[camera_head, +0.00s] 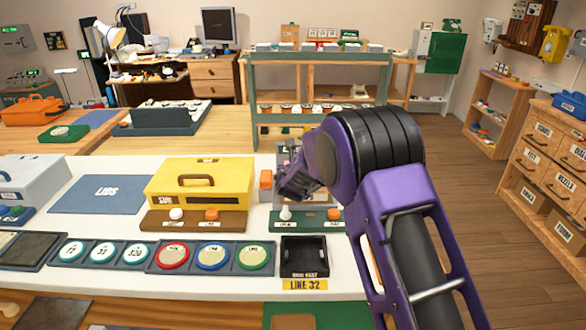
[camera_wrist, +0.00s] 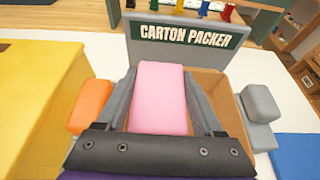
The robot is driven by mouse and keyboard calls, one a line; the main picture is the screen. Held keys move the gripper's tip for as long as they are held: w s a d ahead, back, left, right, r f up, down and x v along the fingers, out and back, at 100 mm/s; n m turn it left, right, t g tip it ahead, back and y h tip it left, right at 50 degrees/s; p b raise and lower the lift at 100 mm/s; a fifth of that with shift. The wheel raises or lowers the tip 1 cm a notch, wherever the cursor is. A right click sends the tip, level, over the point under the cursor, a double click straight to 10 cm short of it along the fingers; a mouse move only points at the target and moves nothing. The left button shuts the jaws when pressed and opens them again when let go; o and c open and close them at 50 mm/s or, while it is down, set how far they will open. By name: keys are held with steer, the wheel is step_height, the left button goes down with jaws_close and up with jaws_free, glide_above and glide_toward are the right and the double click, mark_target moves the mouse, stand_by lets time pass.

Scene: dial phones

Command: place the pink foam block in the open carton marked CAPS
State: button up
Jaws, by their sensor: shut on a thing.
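The pink foam block (camera_wrist: 160,98) is between the two grey fingers of my gripper (camera_wrist: 160,80) in the wrist view, and the fingers are shut on it. An open brown carton (camera_wrist: 208,92) shows below and beside the block, in front of a grey panel with a CARTON PACKER sign (camera_wrist: 188,35). No CAPS mark can be read on it. I cannot tell how high the block is above the carton or whether they touch. In the head view my gripper (camera_head: 292,183) is over the white counter, right of the yellow box; the block is hidden there.
An orange block (camera_wrist: 90,103) lies left of the carton and grey pieces (camera_wrist: 260,105) lie right of it. The yellow box (camera_head: 200,183) stands to the left. A black tray (camera_head: 304,257) marked LINE 32 and a row of round dials (camera_head: 160,254) lie nearer the front.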

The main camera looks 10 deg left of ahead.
steer(key=shift+f, duration=0.2)
steer(key=o, duration=1.3)
steer(key=shift+r, duration=0.2)
steer(key=shift+r+p, duration=0.55)
steer(key=shift+p, duration=0.25)
steer(key=v, duration=1.2)
